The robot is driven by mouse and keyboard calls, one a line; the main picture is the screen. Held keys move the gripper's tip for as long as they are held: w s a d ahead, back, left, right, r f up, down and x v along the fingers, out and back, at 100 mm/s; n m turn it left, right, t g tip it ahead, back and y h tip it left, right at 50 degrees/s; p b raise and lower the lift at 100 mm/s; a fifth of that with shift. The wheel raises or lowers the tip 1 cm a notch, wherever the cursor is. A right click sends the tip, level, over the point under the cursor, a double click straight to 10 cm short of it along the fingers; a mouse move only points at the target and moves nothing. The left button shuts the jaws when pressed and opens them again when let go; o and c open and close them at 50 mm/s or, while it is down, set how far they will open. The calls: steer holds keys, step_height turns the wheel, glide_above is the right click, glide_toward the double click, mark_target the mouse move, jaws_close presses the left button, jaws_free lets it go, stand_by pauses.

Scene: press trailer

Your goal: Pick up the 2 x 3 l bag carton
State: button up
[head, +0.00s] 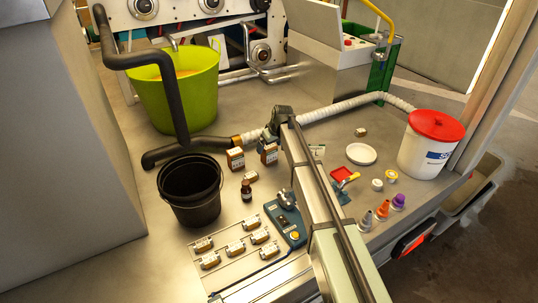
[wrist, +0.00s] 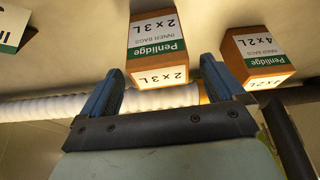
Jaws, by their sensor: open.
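The 2 x 3 L bag carton (wrist: 158,45) is a brown box with a white and green Penlidge label. It appears upside down in the middle of the wrist view, and in the head view it is the right one (head: 269,154) of two brown cartons. My gripper (wrist: 161,72) is open, with one blue finger on each side of the carton's near end in the wrist view. I see gaps and no clear contact; how deep the fingers reach is unclear.
A 4 x 2 L carton (wrist: 257,55) stands close beside the right finger; it is also in the head view (head: 235,160). A white ribbed hose (head: 340,108) runs behind the cartons. A brown bottle (head: 246,190) and black bucket (head: 190,190) stand nearer.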

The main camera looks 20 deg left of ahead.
steer(key=x, duration=0.4)
steer(key=shift+f, duration=0.1)
steer(key=shift+c, duration=0.3)
steer(key=c, duration=1.1)
